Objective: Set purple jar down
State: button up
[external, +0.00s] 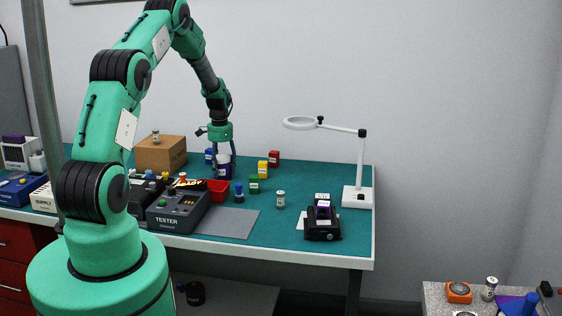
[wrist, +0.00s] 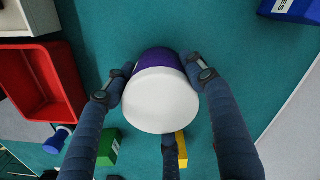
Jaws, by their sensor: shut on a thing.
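The purple jar (external: 224,167) has a white lid and is between the fingers of my gripper (external: 223,158) over the teal table in the external view. In the wrist view the white lid (wrist: 160,100) faces the camera, with the purple side (wrist: 157,58) showing past its far edge. The fingers of my gripper (wrist: 158,85) are shut around the jar from left, right and below. The jar's base is hidden in the wrist view. I cannot tell whether it touches the teal table (external: 325,172).
A red bin (wrist: 45,80) is left of the jar in the wrist view. Green (wrist: 109,147) and yellow (wrist: 182,150) blocks are close by, and a blue box (wrist: 291,8) is at top right. A cardboard box (external: 161,154) and a tester (external: 178,210) stand to the left in the external view.

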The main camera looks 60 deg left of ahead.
jog(key=o, duration=1.3)
jog(key=shift+r, duration=0.15)
notch_tip(320, 180, up, 12)
jog(key=shift+p, duration=0.65)
